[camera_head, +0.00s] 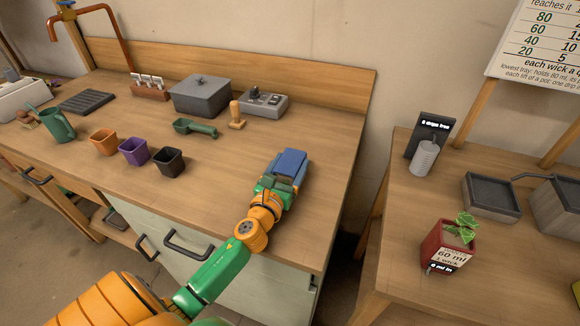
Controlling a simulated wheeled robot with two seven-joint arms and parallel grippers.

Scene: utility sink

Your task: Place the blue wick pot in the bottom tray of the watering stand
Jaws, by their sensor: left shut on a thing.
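The blue pot (291,161) is at the right part of the left wooden bench. My left gripper (280,182) is shut on it, with the arm reaching in from the lower left. The gripper hides the near part of the pot, and I cannot tell whether the pot touches the bench top. A wick is not visible on it. On the right table are a dark grey square tray (491,212) and a larger grey container (559,213) cut by the picture edge. I cannot tell which belongs to the watering stand. My right gripper is not in view.
Orange (103,142), purple (133,151) and black (168,161) pots stand left on the bench. A red pot with a plant (447,248) and a grey cylinder (424,158) stand on the right table (400,250). A gap separates bench and table.

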